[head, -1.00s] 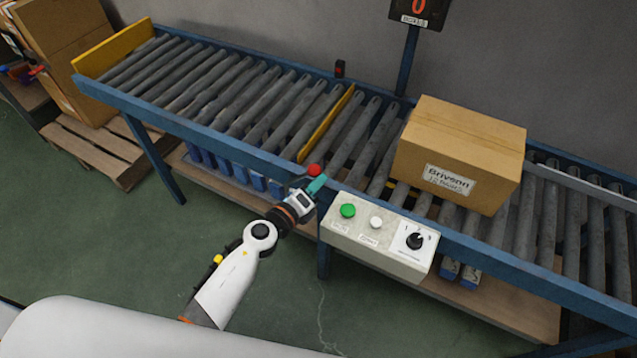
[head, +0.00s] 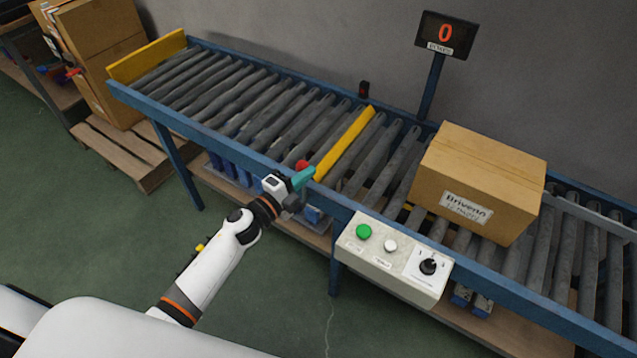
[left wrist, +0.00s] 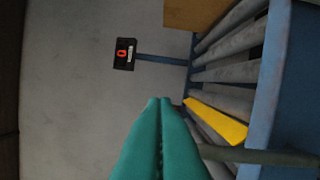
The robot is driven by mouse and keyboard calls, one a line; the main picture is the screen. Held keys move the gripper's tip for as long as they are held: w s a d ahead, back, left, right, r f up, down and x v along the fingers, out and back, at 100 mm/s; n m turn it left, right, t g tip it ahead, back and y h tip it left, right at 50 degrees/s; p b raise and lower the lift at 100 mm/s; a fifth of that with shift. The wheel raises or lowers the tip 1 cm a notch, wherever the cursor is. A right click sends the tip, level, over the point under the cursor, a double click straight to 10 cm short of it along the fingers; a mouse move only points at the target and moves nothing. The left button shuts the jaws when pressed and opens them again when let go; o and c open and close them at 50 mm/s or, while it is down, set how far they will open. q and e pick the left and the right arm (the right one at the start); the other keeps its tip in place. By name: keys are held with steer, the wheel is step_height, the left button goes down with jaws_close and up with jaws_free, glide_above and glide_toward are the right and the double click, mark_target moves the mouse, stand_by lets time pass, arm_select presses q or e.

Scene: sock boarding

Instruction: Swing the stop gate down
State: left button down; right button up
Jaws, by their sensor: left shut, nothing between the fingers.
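The yellow stop gate (head: 345,143) lies across the roller conveyor, its broad face showing between rollers; I cannot tell its exact angle. It also shows in the left wrist view (left wrist: 218,120), right of my fingers. A red knob (head: 302,164) sits at the gate's near end, to its left. My left gripper (head: 303,178), with teal fingers, is shut and empty, close beside the knob at the conveyor's front rail. In the head view I cannot tell whether it touches the knob. In the left wrist view the closed fingers (left wrist: 159,102) point upward. My right gripper is out of view.
A cardboard box (head: 478,180) sits on the rollers right of the gate. A control box (head: 394,262) with a green button, a white button and a dial hangs on the front rail. A display (head: 445,35) reads 0. Rollers left of the gate are clear.

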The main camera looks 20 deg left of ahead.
arm_select(q)
steer(key=w+a+f+n+t+b, duration=0.1)
steer(key=w+a+f+n+b, duration=0.1)
steer(key=a+n, duration=0.6)
steer(key=shift+w+a+n+b, duration=0.3)
steer(key=shift+w+a+n, duration=0.1)
steer(key=shift+a, duration=0.3)
steer(key=shift+t+y, duration=0.3)
steer(key=shift+y, duration=0.1)
steer(key=shift+s, duration=0.1)
